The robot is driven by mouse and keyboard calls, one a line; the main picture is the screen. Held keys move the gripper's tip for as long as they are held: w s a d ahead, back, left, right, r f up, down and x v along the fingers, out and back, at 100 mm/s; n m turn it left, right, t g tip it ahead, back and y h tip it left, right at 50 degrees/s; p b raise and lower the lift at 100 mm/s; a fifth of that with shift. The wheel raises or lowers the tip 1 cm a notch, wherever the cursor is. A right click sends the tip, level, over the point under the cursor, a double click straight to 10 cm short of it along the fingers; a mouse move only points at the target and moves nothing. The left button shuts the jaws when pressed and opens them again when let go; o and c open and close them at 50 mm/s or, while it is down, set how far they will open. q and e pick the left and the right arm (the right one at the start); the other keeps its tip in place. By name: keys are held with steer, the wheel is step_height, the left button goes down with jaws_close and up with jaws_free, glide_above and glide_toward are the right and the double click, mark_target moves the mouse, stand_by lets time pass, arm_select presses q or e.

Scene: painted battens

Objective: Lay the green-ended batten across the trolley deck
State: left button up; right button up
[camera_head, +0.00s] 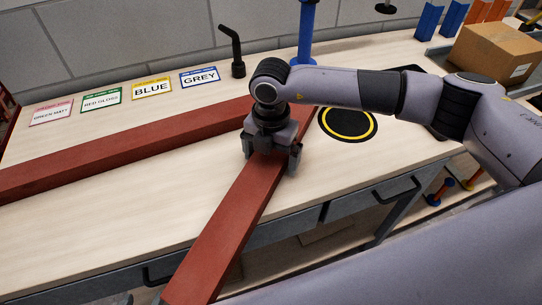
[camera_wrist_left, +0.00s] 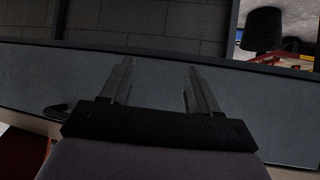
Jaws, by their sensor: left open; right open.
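Two red battens show in the head view. One red batten (camera_head: 120,150) lies along the bench from the left edge to the middle. The other red batten (camera_head: 225,230) runs diagonally over the bench's front edge toward me. My right gripper (camera_head: 272,157) is open, its fingers on either side of the diagonal batten near its far part; I cannot tell whether they touch it. No green end shows on either batten, and I see no trolley deck. My left gripper (camera_wrist_left: 158,88) shows in the left wrist view, open and empty, facing a grey panel.
The bench holds label cards (camera_head: 151,88), a black bent-topped post (camera_head: 236,55), a blue post (camera_head: 307,35), a black disc with a yellow ring (camera_head: 347,124) and a cardboard box (camera_head: 494,54). Drawer handles (camera_head: 398,190) jut from the front. The left front bench top is clear.

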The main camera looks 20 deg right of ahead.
steer(key=c, duration=1.8)
steer(key=shift+w+r, duration=0.1)
steer(key=shift+r, duration=0.05)
jaws_close()
steer(key=shift+r, duration=0.15)
step_height(320, 180, up, 20)
steer(key=b, duration=0.2)
